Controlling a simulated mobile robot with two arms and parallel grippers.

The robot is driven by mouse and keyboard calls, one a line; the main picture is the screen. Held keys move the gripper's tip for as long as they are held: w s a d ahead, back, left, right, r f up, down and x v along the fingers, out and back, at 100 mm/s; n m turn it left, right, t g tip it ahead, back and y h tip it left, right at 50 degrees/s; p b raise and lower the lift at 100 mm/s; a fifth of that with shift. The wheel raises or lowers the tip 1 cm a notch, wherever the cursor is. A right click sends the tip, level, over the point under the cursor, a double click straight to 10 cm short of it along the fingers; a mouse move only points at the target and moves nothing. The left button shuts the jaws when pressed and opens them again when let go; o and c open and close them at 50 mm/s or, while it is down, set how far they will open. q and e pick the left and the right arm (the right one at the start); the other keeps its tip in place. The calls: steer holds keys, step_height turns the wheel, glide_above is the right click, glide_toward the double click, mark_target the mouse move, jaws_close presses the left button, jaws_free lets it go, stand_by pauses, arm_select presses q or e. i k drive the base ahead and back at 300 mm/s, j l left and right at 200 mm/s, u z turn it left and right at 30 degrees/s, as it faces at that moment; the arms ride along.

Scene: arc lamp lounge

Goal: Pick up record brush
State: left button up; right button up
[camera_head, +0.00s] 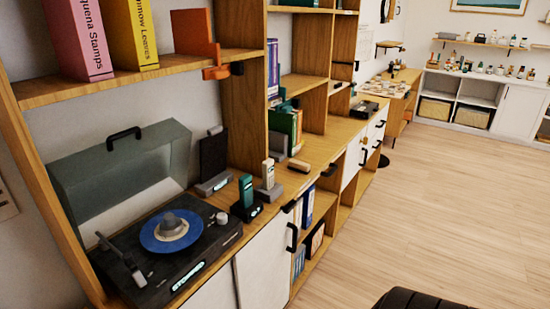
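A small block with a tan top and a darker underside (298,165) lies on the wooden counter of the shelf unit, right of the cordless phones. It looks like the record brush, though it is too small to be sure. It rests flat, close to the counter's front edge. Neither of my grippers is in view.
A shelf (150,76) overhangs the turntable. A black padded seat (418,299) is at bottom right. The floor (430,210) is clear.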

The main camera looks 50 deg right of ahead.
mark_target(300, 167)
steer(key=z, duration=1.8)
steer(key=i+l, duration=0.4)
steer(key=i+l+u, duration=0.15)
steer(key=i+l, duration=0.3)
steer(key=l, duration=0.2)
steer(key=i+l, duration=0.35)
steer(key=l, duration=0.2)
steer(key=i+j+u, duration=0.05)
